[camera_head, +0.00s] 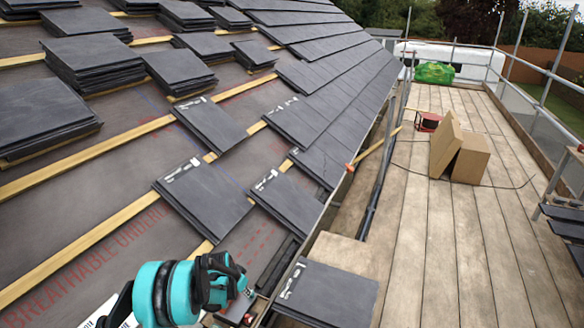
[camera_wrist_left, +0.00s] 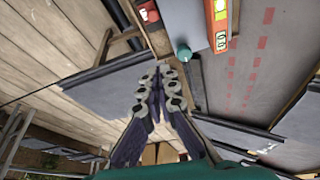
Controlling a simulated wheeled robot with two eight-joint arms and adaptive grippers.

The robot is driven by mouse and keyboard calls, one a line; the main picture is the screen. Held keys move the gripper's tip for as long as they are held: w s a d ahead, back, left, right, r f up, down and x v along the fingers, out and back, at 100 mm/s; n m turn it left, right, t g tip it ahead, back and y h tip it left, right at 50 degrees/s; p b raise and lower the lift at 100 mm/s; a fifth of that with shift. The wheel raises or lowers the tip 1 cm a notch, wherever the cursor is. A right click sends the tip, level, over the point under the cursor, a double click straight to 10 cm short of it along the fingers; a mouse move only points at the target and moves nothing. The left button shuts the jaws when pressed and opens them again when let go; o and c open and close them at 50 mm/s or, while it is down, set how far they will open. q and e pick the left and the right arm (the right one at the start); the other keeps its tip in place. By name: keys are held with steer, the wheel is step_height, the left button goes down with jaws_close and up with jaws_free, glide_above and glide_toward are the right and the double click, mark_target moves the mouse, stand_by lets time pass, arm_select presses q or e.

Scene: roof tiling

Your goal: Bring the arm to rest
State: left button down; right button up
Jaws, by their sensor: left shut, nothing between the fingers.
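My left arm with its teal joints comes in at the bottom of the head view. Its black left gripper (camera_head: 236,270) is over the lower roof edge, left of a dark slate (camera_head: 328,292) on the scaffold side. In the left wrist view my left gripper (camera_wrist_left: 160,74) has its two fingers close together, shut and empty. That view shows a dark slate (camera_wrist_left: 100,88) left of the fingers and a small teal round thing (camera_wrist_left: 184,52) just beyond the tips. Whether the fingers touch anything is hard to tell. My right gripper is in neither view.
Stacks of slates (camera_head: 92,60) stand on the battens, and loose slates (camera_head: 203,198) lie lower down. A yellow-red spirit level (camera_wrist_left: 218,28) is right of the fingers. The scaffold boards (camera_head: 430,240) are mostly clear, with cardboard boxes (camera_head: 470,160) further back.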

arm_select(q)
steer(key=s+d+r+n+t, duration=0.1)
steer(key=s+d+r, duration=0.1)
steer(key=s+r, duration=0.65)
steer(key=s+d+r+n+t, duration=0.1)
steer(key=s+r+n, duration=0.15)
steer(key=r, duration=1.15)
steer(key=s+d+r+n+y, duration=0.1)
steer(key=s+r, duration=0.1)
steer(key=s, duration=0.8)
steer(key=s+d+r+n+t, duration=0.1)
steer(key=s+r, duration=0.1)
steer(key=s, duration=0.9)
steer(key=shift+s+r+t+y, duration=0.15)
steer(key=shift+s+t+y, duration=0.15)
steer(key=shift+y, duration=0.1)
